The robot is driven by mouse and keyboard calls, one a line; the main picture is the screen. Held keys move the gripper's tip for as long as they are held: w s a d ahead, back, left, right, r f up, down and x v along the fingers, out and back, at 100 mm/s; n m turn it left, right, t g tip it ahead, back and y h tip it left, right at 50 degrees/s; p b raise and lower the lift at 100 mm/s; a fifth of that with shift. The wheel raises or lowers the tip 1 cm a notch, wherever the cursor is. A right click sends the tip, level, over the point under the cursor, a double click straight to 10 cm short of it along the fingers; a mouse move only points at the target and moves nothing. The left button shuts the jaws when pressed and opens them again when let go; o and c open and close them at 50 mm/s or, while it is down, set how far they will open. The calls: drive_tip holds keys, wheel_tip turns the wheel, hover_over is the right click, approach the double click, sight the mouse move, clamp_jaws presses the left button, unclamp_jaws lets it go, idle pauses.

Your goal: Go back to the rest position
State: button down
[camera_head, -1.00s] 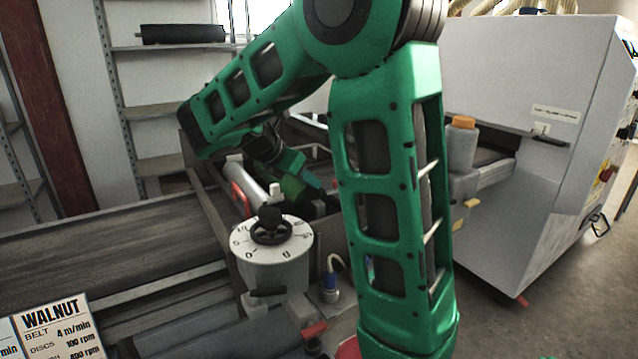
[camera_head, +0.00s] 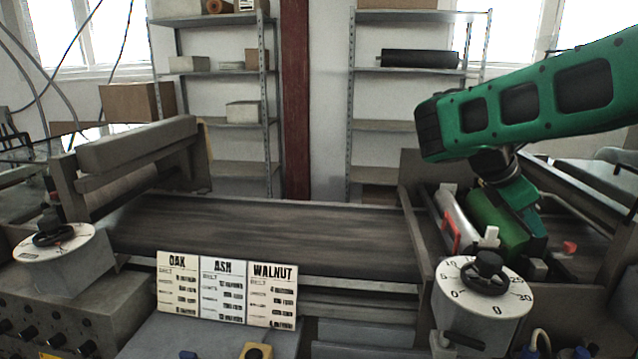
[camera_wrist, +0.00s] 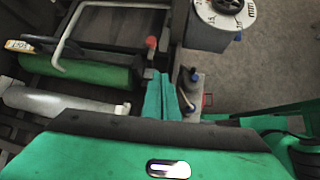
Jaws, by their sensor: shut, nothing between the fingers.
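My gripper (camera_wrist: 160,97) shows in the wrist view with its two green fingers together and nothing between them. It is over the machine, beside the end of a green roller (camera_wrist: 85,72) and a pale roller (camera_wrist: 60,102). In the head view my green arm reaches in from the right, its hand pointing down by the green roller (camera_head: 492,214) and behind a white dial (camera_head: 483,284). The fingertips are hard to make out there.
The dark conveyor belt (camera_head: 270,232) lies bare across the middle. Cards for oak, ash and walnut (camera_head: 227,288) stand in front of it. A second dial (camera_head: 55,243) sits at the left. Shelves (camera_head: 212,100) stand against the back wall.

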drive_tip(key=s+f+m+y, duration=0.3)
drive_tip(key=s+f+m, duration=0.2)
drive_tip(key=s+m, duration=0.35)
drive_tip(key=s+f+m+y, duration=0.3)
drive_tip(key=s+f+m, duration=0.2)
drive_tip(key=s+m, duration=0.35)
drive_tip(key=s+a+f+m+y, duration=0.2)
drive_tip(key=s+a+f+m, duration=0.1)
drive_tip(key=s+a+m, duration=0.2)
drive_tip(key=shift+s+f+m+y, duration=0.3)
drive_tip(key=shift+s+y, duration=0.1)
drive_tip(key=shift+s, duration=0.8)
drive_tip(key=shift+w+f+g, duration=0.25)
drive_tip(key=shift+w+g, duration=0.05)
drive_tip(key=shift+w, duration=0.3)
